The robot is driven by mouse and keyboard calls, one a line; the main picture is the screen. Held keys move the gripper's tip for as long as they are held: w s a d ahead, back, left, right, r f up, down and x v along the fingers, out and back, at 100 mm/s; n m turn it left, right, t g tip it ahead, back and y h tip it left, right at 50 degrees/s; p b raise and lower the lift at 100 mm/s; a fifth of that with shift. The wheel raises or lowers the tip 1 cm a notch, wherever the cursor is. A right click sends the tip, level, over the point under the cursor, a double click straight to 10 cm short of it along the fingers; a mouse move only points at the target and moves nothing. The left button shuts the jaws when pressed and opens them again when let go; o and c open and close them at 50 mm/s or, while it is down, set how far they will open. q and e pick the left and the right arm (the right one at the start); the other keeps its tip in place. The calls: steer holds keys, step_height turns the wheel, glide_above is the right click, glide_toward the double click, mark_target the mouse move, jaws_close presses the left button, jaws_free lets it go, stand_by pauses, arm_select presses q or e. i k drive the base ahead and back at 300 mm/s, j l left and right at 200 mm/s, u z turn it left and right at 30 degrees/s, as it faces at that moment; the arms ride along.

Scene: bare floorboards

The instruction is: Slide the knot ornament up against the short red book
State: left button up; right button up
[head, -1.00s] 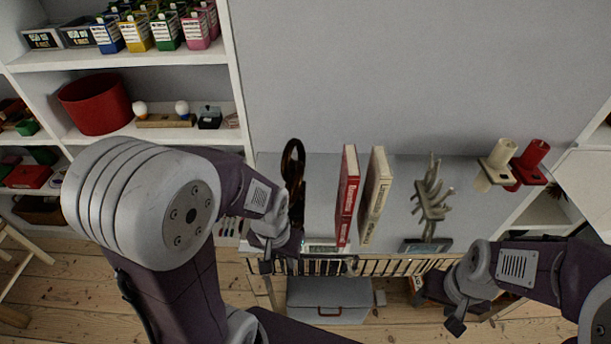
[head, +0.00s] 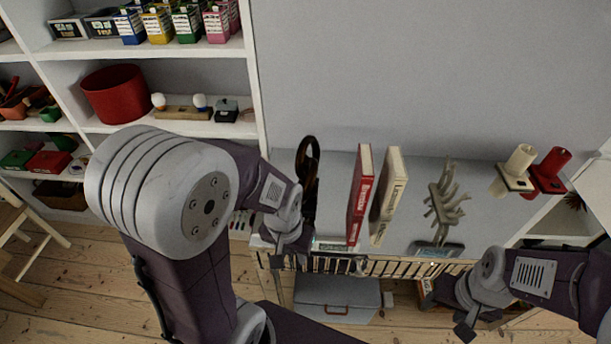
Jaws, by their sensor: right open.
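The knot ornament (head: 307,165) is a dark brown loop standing upright near the left end of the shelf top. The short red book (head: 360,195) stands upright to its right, with a clear gap between them. My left gripper (head: 283,252) is at the shelf's front edge, just left of and in front of the ornament. The arm hides the ornament's lower part, so I cannot tell whether they touch. Its fingers are too small and dark to read. My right gripper (head: 467,318) is open and empty, low in front of the shelf's right part.
A cream book (head: 390,195) stands just right of the red one. Farther right are a grey coral-like ornament (head: 443,205) and cream (head: 515,170) and red (head: 550,170) candle-like pieces. A slatted rail (head: 390,268) runs along the front edge. A grey box (head: 337,298) sits below.

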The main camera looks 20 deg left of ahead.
mark_target(307, 174)
steer(key=j+z, duration=0.25)
steer(key=j, duration=0.2)
steer(key=k+j+z, duration=0.2)
steer(key=j, duration=0.3)
steer(key=j+z, duration=0.25)
steer(key=j, duration=0.2)
steer(key=k+j+z, duration=0.2)
steer(key=j, duration=0.25)
steer(key=j+z, duration=0.25)
steer(key=j, duration=0.2)
steer(key=k, duration=0.05)
